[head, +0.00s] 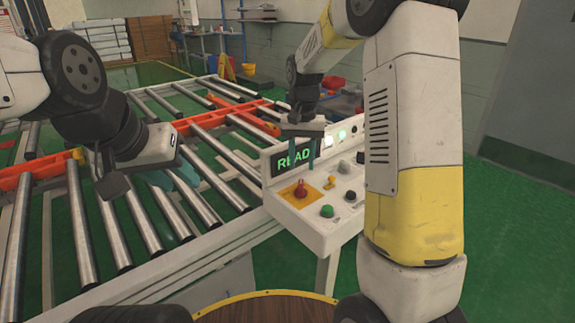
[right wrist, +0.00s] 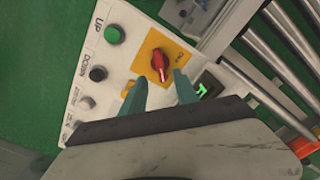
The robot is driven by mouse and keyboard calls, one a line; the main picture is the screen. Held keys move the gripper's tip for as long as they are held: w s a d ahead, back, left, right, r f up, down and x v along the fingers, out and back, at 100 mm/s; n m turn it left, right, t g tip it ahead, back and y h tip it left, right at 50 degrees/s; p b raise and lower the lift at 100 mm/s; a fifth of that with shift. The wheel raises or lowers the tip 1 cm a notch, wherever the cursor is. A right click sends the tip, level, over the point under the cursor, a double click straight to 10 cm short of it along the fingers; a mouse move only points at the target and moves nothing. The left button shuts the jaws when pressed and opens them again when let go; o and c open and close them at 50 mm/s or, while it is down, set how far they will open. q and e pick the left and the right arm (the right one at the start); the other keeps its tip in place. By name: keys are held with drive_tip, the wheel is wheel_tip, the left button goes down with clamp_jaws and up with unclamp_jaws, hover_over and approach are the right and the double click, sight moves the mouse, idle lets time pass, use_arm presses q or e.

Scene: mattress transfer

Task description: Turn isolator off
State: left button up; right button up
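The isolator is a red rotary knob (head: 300,190) on a yellow plate on a white control panel (head: 322,217). The right wrist view shows the red knob (right wrist: 159,62) from above, with small lettering on the plate beside it. My right gripper (head: 306,158) is over the panel with its two teal fingers apart and nothing between them. In the right wrist view its fingertips (right wrist: 158,79) are to either side just short of the knob, with no visible contact. My left gripper (head: 170,180) hangs over the rollers at left; its fingers are unclear.
A roller conveyor (head: 220,162) with orange strips fills the left and middle. Green floor (head: 500,210) is open at right.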

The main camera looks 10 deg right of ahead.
sight(301, 185)
drive_tip(key=shift+w+f, duration=0.1)
drive_tip(key=shift+f, duration=0.3)
wheel_tip(301, 185, down, 7)
drive_tip(key=shift+c, duration=0.3)
clamp_jaws()
